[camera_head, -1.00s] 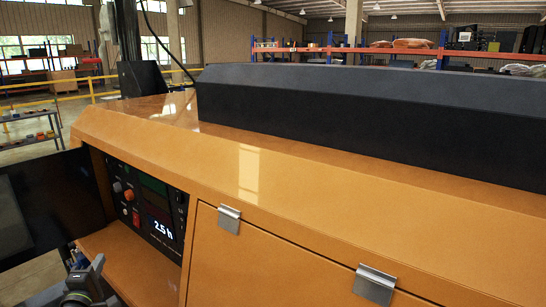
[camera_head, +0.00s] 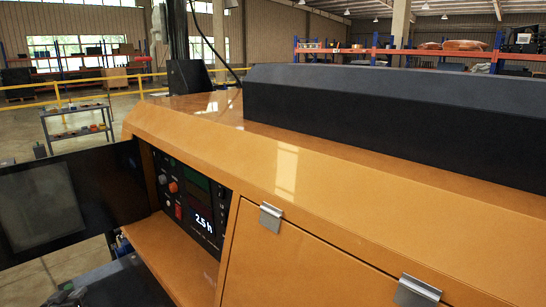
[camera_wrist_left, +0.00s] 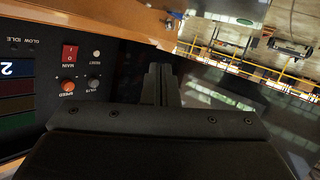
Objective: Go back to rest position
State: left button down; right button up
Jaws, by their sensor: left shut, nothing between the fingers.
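My left gripper (camera_wrist_left: 161,84) is shut and empty in the left wrist view. Its fingers point toward the open bay of the orange machine (camera_head: 330,195), beside the control panel (camera_head: 187,205). The panel also shows upside down in the left wrist view (camera_wrist_left: 97,60), with a red main switch (camera_wrist_left: 70,52) and an orange speed knob (camera_wrist_left: 68,86). I cannot tell from this view how far the fingers are from the panel. In the head view only dark parts of my left arm show at the bottom left. My right gripper is in neither view.
An open dark door with a window (camera_head: 50,205) stands left of the panel. An orange shelf (camera_head: 170,250) lies below the panel. A small cart (camera_head: 78,130), yellow rails and storage racks stand beyond. Open floor lies left of the machine.

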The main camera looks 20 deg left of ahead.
pick_arm(q)
jog(key=s+a+f+m+g+y, duration=0.1)
jog(key=s+a+f+m+g, duration=0.2)
jog(key=s+a+f, duration=0.35)
jog(key=s+a+f+m+g+y, duration=0.1)
jog(key=s+a+f+m+g, duration=0.25)
jog(key=s, duration=0.65)
jog(key=s+a+f+m+g+y, duration=0.1)
jog(key=s+a+m+g, duration=0.15)
jog(key=s, duration=0.65)
jog(key=s+a+f+m+g+y, duration=0.15)
jog(key=s+a, duration=0.25)
jog(key=s, duration=0.5)
jog(key=s+d+f+n+g+h, duration=0.1)
jog(key=s+d+f+h, duration=0.15)
jog(key=d+f, duration=1.05)
jog(key=s+d+f+n+g+h, duration=0.1)
jog(key=s+d+f+n+h, duration=0.15)
jog(key=d+f, duration=1.05)
jog(key=d+f+h, duration=0.2)
jog(key=d, duration=1.4)
jog(key=d+f+h, duration=0.2)
jog(key=d+f, duration=0.1)
jog(key=d, duration=1.2)
jog(key=shift+w+d+f+n, duration=0.15)
jog(key=shift+w+d+n, duration=0.15)
jog(key=shift+d, duration=0.05)
jog(key=shift+h, duration=0.25)
